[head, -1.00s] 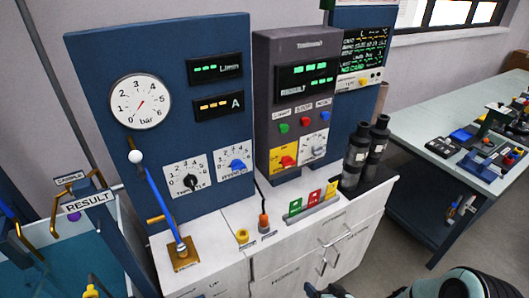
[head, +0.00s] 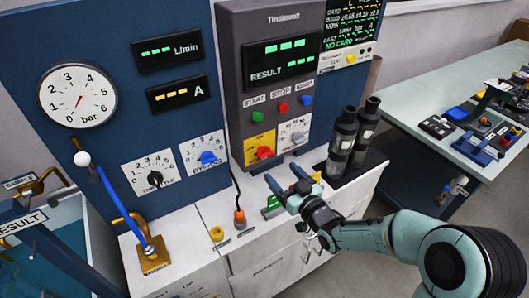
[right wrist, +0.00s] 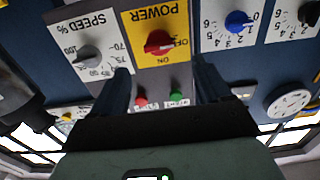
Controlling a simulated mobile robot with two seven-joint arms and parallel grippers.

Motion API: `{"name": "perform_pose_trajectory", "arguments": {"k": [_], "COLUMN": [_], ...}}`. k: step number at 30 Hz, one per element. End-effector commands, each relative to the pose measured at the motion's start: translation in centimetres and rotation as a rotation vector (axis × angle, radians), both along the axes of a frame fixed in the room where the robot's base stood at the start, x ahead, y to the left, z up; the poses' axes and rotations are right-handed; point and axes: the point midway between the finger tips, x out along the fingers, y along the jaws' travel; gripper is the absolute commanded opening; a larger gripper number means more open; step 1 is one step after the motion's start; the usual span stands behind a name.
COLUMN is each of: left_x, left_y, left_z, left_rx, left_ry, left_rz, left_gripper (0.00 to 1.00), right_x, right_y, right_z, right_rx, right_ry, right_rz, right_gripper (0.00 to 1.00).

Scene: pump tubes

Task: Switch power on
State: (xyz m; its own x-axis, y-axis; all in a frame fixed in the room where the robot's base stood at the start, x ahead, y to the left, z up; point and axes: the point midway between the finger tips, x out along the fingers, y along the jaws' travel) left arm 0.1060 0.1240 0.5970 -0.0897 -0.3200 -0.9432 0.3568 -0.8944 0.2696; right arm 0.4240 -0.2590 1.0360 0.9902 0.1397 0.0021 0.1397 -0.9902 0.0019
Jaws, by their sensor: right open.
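The power switch is a red rotary knob (head: 264,153) on a yellow plate (head: 254,142), low on the grey control unit (head: 275,80). In the right wrist view the knob (right wrist: 159,42) shows upside down between my fingers, with OFF to its right and ON below it. The knob's pointer seems to lie toward OFF. My right gripper (head: 285,178) is open and empty. Its fingers point at the panel from in front of and below the knob, apart from it. My left gripper is not in view.
A white speed dial (head: 294,134) sits just right of the power plate. Start, stop and reset buttons (head: 283,108) are above. Dark cylinders (head: 343,140) stand to the right. Coloured cards (head: 272,203) on the counter are partly hidden by my gripper. A corded orange plug (head: 239,217) stands left.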

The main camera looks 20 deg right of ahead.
Motion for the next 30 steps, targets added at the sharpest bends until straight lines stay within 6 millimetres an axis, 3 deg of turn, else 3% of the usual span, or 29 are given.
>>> {"name": "perform_pose_trajectory", "arguments": {"k": [6,12,18,26,27,30], "left_x": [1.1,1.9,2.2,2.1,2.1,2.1], "left_y": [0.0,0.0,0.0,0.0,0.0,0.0], "left_z": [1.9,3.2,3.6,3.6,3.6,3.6], "left_rx": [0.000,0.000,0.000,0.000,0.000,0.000], "left_ry": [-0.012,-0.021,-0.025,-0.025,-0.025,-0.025], "left_rz": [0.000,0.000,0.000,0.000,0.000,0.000], "left_gripper": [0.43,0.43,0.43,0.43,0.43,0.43], "right_x": [5.0,8.1,9.5,9.6,9.6,9.6], "right_y": [0.8,1.2,1.3,1.4,1.4,1.3], "right_z": [0.3,0.3,0.1,0.0,0.0,0.0], "right_rx": [0.004,0.004,0.002,0.002,0.002,0.002], "right_ry": [0.000,0.001,0.000,0.001,0.001,0.001], "right_rz": [0.001,0.001,0.000,0.000,0.000,0.000], "right_gripper": [0.77,0.77,0.77,0.77,0.73,0.41]}}
